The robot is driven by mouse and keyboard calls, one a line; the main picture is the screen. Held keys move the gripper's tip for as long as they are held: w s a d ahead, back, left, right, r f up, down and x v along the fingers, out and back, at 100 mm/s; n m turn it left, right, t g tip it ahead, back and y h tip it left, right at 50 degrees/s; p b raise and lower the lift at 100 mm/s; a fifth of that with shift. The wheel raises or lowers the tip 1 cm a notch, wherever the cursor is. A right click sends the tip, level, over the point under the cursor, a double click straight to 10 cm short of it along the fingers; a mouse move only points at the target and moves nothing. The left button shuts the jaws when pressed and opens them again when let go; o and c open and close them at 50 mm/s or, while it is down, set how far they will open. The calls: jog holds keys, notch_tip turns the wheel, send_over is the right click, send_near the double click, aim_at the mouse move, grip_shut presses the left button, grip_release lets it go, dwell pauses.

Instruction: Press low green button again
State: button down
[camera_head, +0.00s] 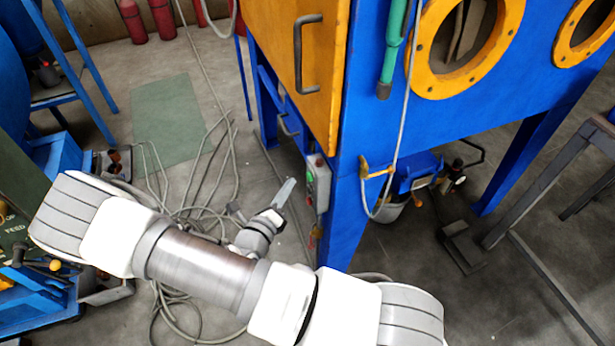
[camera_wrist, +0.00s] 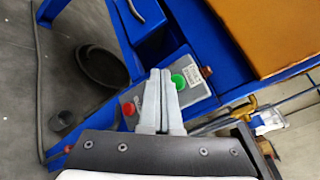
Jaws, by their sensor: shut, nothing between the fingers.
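A grey control box (camera_head: 319,187) is fixed to the blue blaster cabinet's front leg. The closed fingers (camera_wrist: 160,72) cover the middle of the box in the wrist view. I cannot tell whether they touch it.
The orange cabinet door (camera_head: 290,60) with its dark handle stands above the box. Loose hoses and cables (camera_head: 200,200) lie on the floor to the left. A blue machine (camera_head: 60,150) stands at the far left. A dark metal frame (camera_head: 520,210) is on the right.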

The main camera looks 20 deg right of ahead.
aim_at(308, 170)
jog(key=shift+d, duration=0.9)
jog(key=shift+d, duration=0.1)
dwell(1.3)
jog(key=shift+d+p, duration=0.3)
jog(key=shift+d, duration=0.5)
dwell(0.8)
jog(key=shift+a, duration=0.15)
jog(key=shift+a+p, duration=0.4)
jog(key=shift+a, duration=0.35)
jog(key=shift+a, duration=2.55)
jog(key=shift+d+r, duration=0.1)
